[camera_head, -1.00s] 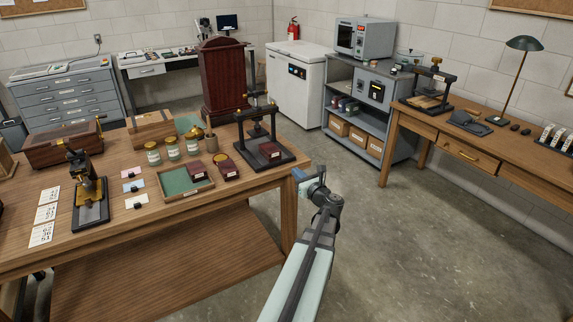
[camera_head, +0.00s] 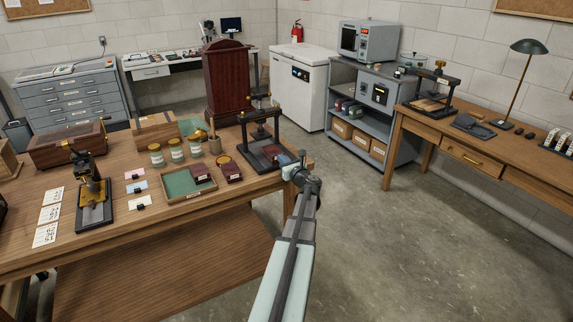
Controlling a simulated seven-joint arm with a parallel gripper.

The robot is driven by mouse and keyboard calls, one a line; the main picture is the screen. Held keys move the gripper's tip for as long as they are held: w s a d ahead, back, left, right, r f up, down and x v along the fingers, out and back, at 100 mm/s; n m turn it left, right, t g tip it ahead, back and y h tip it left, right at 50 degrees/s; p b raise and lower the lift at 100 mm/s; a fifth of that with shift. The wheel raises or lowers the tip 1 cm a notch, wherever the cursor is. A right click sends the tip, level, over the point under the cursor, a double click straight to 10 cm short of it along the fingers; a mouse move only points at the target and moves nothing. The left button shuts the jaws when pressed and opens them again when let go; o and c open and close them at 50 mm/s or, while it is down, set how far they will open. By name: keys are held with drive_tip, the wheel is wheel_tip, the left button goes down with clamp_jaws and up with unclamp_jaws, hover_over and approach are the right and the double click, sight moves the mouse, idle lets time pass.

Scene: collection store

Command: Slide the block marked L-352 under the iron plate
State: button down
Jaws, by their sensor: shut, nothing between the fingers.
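A black screw press (camera_head: 262,112) stands at the right end of the wooden bench, and its iron plate is too small to make out clearly under the screw. A dark red block (camera_head: 284,159) lies on the right part of the press base; its marking cannot be read. Similar dark red blocks lie at the green-lined tray (camera_head: 181,199) and beside it (camera_head: 231,174). My gripper (camera_head: 297,165) is shut and empty, just right of the block on the press, at the bench's right edge. Its fingertips are small here, so I cannot tell whether they touch the block.
A brass-and-black device (camera_head: 92,195) and white number cards (camera_head: 46,233) are farther left. Open floor (camera_head: 420,240) lies right of the bench.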

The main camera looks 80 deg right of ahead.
sight(276, 152)
drive_tip(key=shift+w+d, duration=0.1)
idle(0.3)
drive_tip(key=x, duration=0.6)
drive_tip(key=shift+d, duration=0.1)
drive_tip(key=v, duration=1.4)
drive_tip(key=c, duration=1.8)
unclamp_jaws()
drive_tip(key=shift+r, duration=0.1)
drive_tip(key=shift+c, duration=0.2)
